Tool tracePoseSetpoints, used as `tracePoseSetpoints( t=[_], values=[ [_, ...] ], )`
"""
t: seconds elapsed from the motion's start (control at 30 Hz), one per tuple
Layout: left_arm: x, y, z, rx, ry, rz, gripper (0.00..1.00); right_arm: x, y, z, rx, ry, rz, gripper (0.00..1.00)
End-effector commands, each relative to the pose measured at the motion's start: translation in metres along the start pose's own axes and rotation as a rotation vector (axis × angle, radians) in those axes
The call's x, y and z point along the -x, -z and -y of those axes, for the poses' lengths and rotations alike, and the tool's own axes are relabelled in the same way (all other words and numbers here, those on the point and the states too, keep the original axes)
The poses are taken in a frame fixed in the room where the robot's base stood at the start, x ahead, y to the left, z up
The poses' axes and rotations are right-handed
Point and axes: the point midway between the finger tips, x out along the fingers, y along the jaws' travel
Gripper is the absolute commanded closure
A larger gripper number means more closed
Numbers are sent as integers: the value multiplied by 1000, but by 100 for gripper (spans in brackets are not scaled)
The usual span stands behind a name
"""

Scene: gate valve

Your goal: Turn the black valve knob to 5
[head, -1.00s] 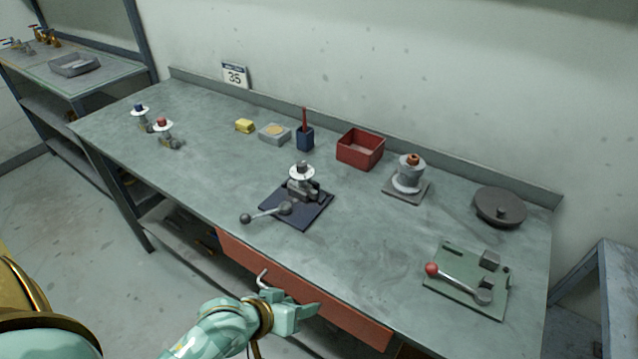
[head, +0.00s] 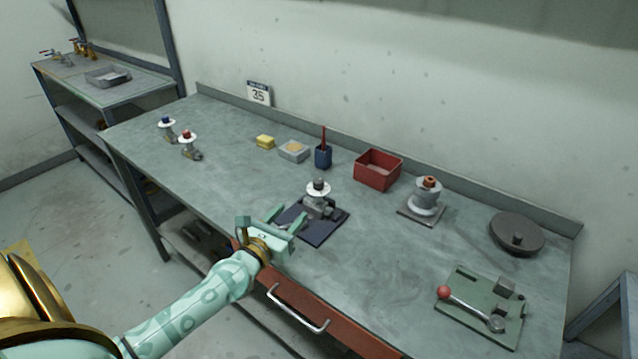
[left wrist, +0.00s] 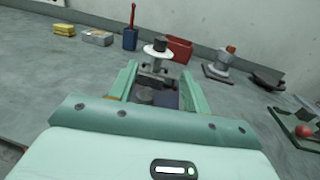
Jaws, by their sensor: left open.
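The valve with the black knob (head: 318,184) stands on a dark mat (head: 327,233) near the front middle of the bench. A white dial disc (head: 318,190) sits under the knob; its numbers are too small to read. The knob also shows in the left wrist view (left wrist: 160,41), ahead of and between my fingers. My left gripper (head: 289,217) is open and empty, at the bench's front edge, left of the valve and apart from it. It hides the left part of the mat. My right gripper is not in view.
Blue-knobbed (head: 167,121) and red-knobbed (head: 187,135) valves stand at the left. A yellow block (head: 265,142), blue cup (head: 323,157), red bin (head: 377,170) and orange-topped fixture (head: 426,195) line the back. A green plate with a red-balled lever (head: 478,309) lies right. A drawer handle (head: 298,308) sticks out below.

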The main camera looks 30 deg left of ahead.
Motion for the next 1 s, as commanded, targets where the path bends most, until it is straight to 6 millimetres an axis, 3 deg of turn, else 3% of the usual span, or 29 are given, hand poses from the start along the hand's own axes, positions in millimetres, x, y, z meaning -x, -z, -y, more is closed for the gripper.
tracePoseSetpoints(
  t=[0.3, 0.5, 0.7, 1.0],
  values=[
    [-80, 0, 1, -4, 2, 3, 52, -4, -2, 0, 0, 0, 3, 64],
    [-122, 1, 2, -5, 3, 0, 52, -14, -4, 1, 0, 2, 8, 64],
    [-142, 1, 2, -6, 4, 0, 52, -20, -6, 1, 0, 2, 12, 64],
    [-145, 0, 2, -6, 4, 0, 52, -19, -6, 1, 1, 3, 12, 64]
  ],
)
